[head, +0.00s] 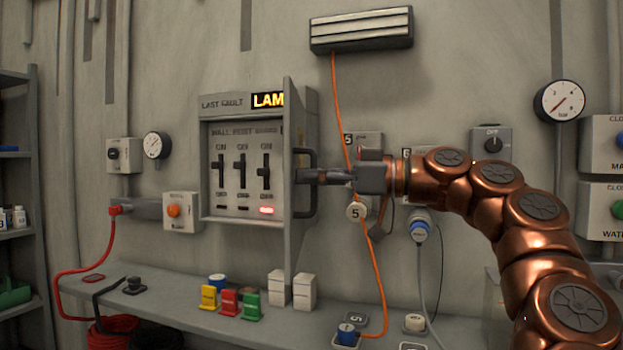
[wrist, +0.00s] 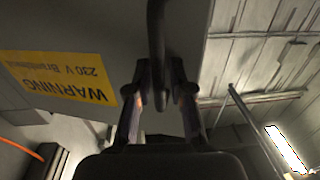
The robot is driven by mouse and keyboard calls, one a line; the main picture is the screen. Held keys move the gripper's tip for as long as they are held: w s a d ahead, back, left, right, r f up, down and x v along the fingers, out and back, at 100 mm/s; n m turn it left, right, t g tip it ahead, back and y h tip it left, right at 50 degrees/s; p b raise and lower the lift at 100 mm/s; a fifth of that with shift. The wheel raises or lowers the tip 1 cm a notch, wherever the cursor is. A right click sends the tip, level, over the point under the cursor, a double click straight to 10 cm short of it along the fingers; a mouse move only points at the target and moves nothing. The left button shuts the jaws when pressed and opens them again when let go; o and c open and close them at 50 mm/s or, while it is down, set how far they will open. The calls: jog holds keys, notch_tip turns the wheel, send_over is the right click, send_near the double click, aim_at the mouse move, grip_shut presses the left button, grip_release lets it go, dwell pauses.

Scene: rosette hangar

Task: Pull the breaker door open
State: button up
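The breaker box (head: 207,150) is on the wall, with several black switches and a lit "LAM" display showing. Its grey door (head: 294,110) is hinged out from the box on the right side and appears nearly edge-on in the head view. The dark door handle (head: 312,157) is on the door's outer face. My gripper (head: 318,177) reaches it from the right. In the wrist view the handle (wrist: 156,35) runs between the two fingers (wrist: 160,75), which appear closed on it. The door face (wrist: 100,30) there carries a yellow warning label (wrist: 58,82).
A shelf (head: 190,318) below holds coloured blocks (head: 229,303) and white blocks (head: 304,292). An orange cable (head: 371,260) hangs behind my gripper. Wall boxes (head: 490,144) and a gauge (head: 559,101) are to the right. Space left of the open door is clear.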

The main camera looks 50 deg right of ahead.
jog(key=shift+o, duration=1.1)
jog(key=shift+f, duration=0.1)
jog(key=v, duration=1.1)
jog(key=shift+s+d, duration=0.2)
jog(key=shift+s, duration=0.15)
